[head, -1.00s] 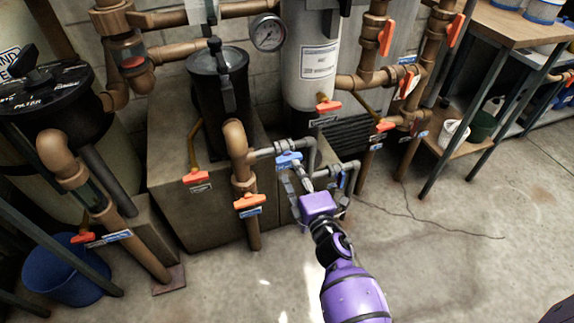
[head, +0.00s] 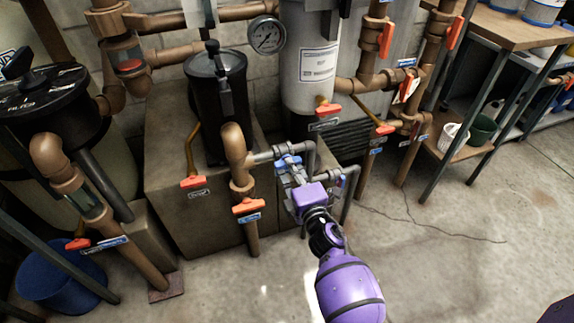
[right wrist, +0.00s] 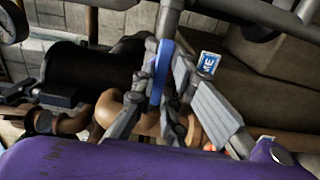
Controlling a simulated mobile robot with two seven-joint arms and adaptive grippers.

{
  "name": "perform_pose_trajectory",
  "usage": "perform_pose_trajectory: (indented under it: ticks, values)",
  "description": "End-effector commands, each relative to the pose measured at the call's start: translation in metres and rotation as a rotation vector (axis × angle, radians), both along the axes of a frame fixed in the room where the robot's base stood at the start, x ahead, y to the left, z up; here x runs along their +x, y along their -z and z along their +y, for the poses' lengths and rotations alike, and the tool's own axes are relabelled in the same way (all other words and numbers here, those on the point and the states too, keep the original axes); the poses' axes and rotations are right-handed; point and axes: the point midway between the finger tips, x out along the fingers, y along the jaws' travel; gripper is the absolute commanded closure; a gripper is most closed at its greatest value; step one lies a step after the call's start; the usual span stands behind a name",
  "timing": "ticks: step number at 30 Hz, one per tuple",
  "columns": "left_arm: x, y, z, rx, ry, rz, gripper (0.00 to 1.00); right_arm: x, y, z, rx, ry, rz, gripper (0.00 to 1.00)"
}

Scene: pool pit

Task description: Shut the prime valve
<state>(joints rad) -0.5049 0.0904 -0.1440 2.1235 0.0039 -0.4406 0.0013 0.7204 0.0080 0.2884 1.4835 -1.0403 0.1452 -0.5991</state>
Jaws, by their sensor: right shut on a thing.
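The prime valve's blue handle (head: 287,162) sits on the thin grey pipe between the brown elbow pipe and the grey filter tank. My right gripper (head: 292,174), on the purple arm, is at this handle. In the right wrist view, the blue handle (right wrist: 162,75) stands between the grey fingers of the right gripper (right wrist: 168,92), which are shut on it. A blue tag (right wrist: 208,64) with partly readable lettering is beside the fingers. The fingers hide much of the valve body, so I cannot tell its exact angle. My left gripper is not in view.
A second thin grey pipe (head: 346,196) runs down close to the right of the gripper. An orange-handled valve (head: 249,205) is on the brown pipe to the left. The black pump strainer (head: 217,100) stands behind. The concrete floor (head: 440,260) at right is clear.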

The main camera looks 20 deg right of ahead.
Motion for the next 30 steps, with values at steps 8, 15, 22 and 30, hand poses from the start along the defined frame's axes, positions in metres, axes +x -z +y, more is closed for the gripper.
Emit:
perform_pose_trajectory:
  ticks: [8,15,22,30]
  values:
    - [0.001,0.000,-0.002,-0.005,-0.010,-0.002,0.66,0.000,0.000,0.000,0.000,0.000,0.000,1.00]
    - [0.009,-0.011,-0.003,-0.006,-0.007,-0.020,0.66,0.000,-0.003,0.000,0.216,0.000,0.007,1.00]
    - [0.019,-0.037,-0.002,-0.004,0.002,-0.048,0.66,0.001,-0.005,0.000,0.780,-0.001,0.026,1.00]
    - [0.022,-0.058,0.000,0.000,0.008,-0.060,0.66,0.000,-0.003,0.000,1.419,-0.001,0.048,1.00]
